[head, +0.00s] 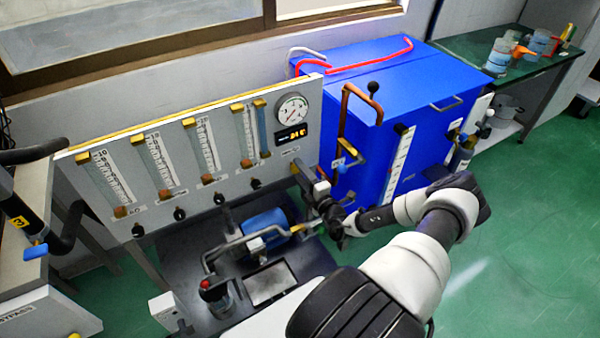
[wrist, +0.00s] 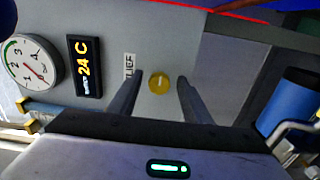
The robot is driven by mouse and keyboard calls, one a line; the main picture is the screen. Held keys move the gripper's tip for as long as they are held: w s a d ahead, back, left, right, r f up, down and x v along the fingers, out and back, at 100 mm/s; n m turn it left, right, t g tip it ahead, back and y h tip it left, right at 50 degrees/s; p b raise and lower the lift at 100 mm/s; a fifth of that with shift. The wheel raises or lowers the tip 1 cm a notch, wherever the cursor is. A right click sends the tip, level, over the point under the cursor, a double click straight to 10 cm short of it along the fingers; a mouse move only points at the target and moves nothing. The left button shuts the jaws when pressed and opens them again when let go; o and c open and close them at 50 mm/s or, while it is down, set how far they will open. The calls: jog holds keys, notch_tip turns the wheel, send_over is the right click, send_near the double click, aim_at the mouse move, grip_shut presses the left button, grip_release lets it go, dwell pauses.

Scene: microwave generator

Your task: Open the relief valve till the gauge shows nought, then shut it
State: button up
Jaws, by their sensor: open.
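The relief valve shows in the wrist view as a round yellow knob (wrist: 159,82) with a slot mark, next to a partly hidden label ending in "LIEF" (wrist: 129,68). My gripper (wrist: 158,90) is open, its two dark fingers on either side of the knob in the picture. I cannot tell whether they touch it. In the head view my gripper (head: 302,174) is at the lower right of the grey panel, and the knob is hidden or too small there. The round white gauge (head: 293,109) also shows in the wrist view (wrist: 32,62). Its red needle stands off the numbers; the exact reading is unclear.
An orange display (wrist: 84,67) reads 24 C. The panel (head: 225,105) carries several flow tubes with black knobs below. A blue cabinet (head: 395,75) with bent pipes stands right of the panel. A dark bench (head: 190,250) with piping lies below. Green floor is clear at right.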

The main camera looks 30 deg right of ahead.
jog(key=s+a+p, duration=0.1)
jog(key=s+p, duration=0.1)
jog(key=s, duration=1.5)
jog(key=shift+s, duration=0.15)
